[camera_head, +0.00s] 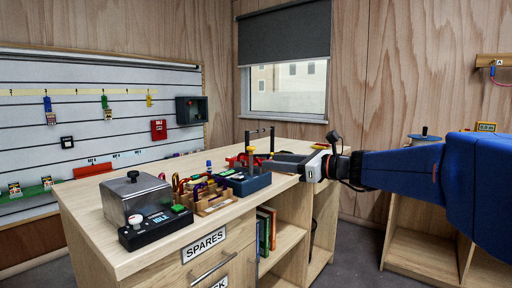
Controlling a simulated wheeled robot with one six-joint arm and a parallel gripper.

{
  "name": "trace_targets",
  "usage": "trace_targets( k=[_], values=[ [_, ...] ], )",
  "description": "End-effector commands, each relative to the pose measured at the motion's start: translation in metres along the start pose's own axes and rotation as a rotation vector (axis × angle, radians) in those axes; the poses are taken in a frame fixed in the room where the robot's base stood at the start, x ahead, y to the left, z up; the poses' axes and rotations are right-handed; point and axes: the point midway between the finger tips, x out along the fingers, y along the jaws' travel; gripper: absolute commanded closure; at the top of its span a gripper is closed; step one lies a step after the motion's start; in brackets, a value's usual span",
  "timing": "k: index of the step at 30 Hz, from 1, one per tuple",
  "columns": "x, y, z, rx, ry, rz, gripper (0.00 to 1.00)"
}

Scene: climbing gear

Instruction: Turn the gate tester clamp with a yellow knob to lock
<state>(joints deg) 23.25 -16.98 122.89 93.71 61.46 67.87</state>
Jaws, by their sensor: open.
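The gate tester (246,184) is a dark blue box on the wooden bench top, near its right edge. A yellow knob (250,149) stands up on it, with a dark upright frame and red parts close by. My gripper (274,161) reaches in from the right, level, with its grey fingers pointing left at the tester. The fingers are open, and their tips are just right of the knob and above the box. I cannot tell from this view whether they touch the knob. The clamp's lower parts are partly hidden by the fingers and the clutter.
A wooden rack (212,204) with several coloured carabiners stands left of the tester. A grey metal box (134,194) and a black device reading IDLE (156,228) are at the bench's near left. A second cabinet (422,245) stands at right.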

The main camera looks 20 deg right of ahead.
Motion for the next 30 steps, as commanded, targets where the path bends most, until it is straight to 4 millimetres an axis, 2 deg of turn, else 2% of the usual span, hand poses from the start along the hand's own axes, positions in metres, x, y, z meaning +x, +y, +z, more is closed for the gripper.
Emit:
trace_targets(
  k=[1,4,11,23,30],
  values=[
    [-0.001,-0.013,0.006,0.043,-0.027,-0.019,0.59],
    [-0.001,-0.025,0.015,0.099,-0.064,-0.039,0.59],
    [0.01,-0.029,0.018,0.116,-0.076,-0.044,0.59],
    [0.065,-0.031,0.022,0.114,-0.074,-0.041,0.59],
    [0.105,-0.033,0.024,0.114,-0.074,-0.041,0.59]
  ],
)
